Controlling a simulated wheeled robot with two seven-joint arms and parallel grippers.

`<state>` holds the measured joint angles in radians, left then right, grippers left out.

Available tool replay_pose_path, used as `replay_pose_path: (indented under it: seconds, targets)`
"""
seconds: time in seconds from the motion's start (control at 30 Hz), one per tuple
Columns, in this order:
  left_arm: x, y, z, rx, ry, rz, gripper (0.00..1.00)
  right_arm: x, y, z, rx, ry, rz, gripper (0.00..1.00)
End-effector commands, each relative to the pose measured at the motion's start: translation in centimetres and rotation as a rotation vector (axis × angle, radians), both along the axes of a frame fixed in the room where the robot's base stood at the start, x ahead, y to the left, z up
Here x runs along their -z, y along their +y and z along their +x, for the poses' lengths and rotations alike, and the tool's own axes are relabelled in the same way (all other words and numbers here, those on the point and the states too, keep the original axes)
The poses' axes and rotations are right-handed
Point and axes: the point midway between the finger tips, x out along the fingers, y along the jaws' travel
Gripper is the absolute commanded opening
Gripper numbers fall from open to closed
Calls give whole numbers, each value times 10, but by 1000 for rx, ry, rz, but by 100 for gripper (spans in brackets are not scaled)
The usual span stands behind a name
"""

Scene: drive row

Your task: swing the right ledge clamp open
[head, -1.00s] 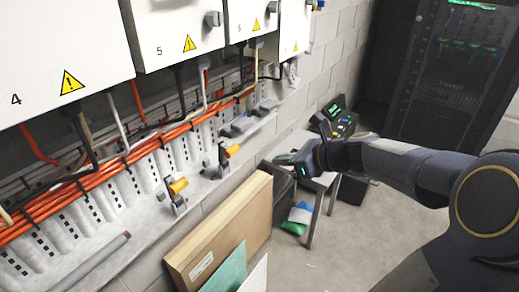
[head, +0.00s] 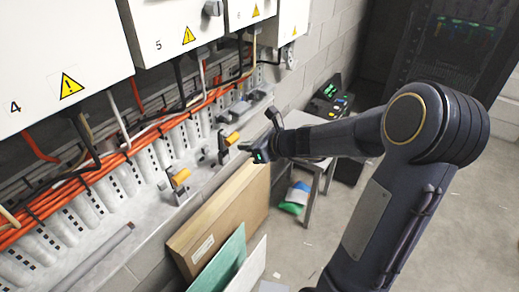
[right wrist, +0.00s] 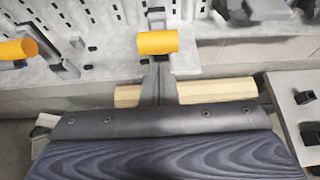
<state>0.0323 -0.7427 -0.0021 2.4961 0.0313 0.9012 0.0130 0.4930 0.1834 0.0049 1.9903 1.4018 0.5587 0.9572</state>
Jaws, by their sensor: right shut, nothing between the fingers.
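The right ledge clamp (head: 224,152) stands on the ledge (head: 150,225), a metal bracket with an orange grip (head: 232,138). In the right wrist view its orange grip (right wrist: 157,42) lies crosswise just beyond my fingertips. The left ledge clamp (head: 176,188) with its own orange grip stands further left; its grip also shows at the left edge of the right wrist view (right wrist: 18,49). My right gripper (head: 243,148) is shut and empty, its fingers pointing at the right clamp. Whether the fingertips touch the clamp I cannot tell. My left gripper is not in view.
Numbered cabinets (head: 175,30) hang above orange cables (head: 120,157). A cardboard box (head: 222,215) and a green panel (head: 222,262) lean below the ledge. A small table (head: 318,180) stands behind my right forearm, with a dark rack (head: 445,75) at the back.

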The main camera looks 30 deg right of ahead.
Motion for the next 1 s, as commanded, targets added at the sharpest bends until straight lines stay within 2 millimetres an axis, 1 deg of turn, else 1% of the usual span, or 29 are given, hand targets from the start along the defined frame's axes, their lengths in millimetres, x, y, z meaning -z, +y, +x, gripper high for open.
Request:
replay_pose_path:
  seconds: [0.13,0.47,0.63,0.7,1.0]
  targets:
    - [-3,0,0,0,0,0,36,-3,3,7,-1,0,0,0]
    - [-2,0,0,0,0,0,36,-3,3,8,0,0,0,0]
    - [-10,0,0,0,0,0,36,-13,9,20,-3,-1,1,0]
    - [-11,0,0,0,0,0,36,-14,10,23,-1,0,0,0]
    - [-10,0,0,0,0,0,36,-13,9,23,0,0,1,0]
